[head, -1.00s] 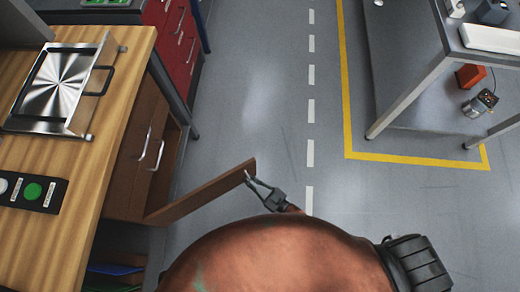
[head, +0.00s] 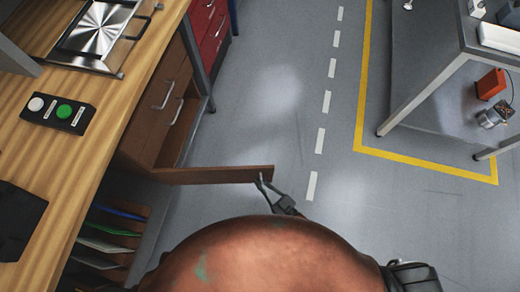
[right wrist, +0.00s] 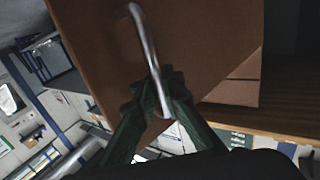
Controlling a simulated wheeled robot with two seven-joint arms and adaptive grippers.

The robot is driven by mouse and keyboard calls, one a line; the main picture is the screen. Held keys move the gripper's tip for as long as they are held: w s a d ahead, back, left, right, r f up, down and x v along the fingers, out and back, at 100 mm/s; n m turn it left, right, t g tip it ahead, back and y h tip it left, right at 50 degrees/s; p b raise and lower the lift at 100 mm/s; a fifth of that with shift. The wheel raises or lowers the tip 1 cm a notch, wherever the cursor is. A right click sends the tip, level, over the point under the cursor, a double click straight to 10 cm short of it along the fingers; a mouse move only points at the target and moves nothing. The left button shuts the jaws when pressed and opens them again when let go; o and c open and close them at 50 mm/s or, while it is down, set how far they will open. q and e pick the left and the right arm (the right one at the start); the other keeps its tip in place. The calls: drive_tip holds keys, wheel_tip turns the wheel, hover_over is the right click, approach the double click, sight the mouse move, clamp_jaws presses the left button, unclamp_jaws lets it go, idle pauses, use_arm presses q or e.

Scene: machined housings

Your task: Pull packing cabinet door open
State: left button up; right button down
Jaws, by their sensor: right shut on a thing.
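The brown packing cabinet door (head: 215,175) stands swung out from the cabinet (head: 165,110) under the wooden bench, its top edge seen from above in the head view. My right gripper (head: 262,180) is at the door's free end. In the right wrist view, my right gripper (right wrist: 160,88) is shut on the door's silver bar handle (right wrist: 143,35), with a finger on each side of it. The brown door face (right wrist: 205,35) fills the upper middle of that view. My left gripper is not in view.
The bench top (head: 110,120) at left carries a metal fixture (head: 100,28) and a button box (head: 58,113). Shelves with coloured folders (head: 115,230) sit below it. Grey floor (head: 270,110) right of the door is clear. A metal table (head: 430,90) stands at right.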

drive_tip(key=shift+d+f, duration=0.1)
drive_tip(key=shift+d, duration=0.3)
drive_tip(key=c, duration=2.3)
unclamp_jaws()
drive_tip(key=shift+d, duration=0.1)
drive_tip(key=shift+o, duration=1.1)
drive_tip(key=shift+a, duration=0.2)
drive_tip(key=v, duration=1.2)
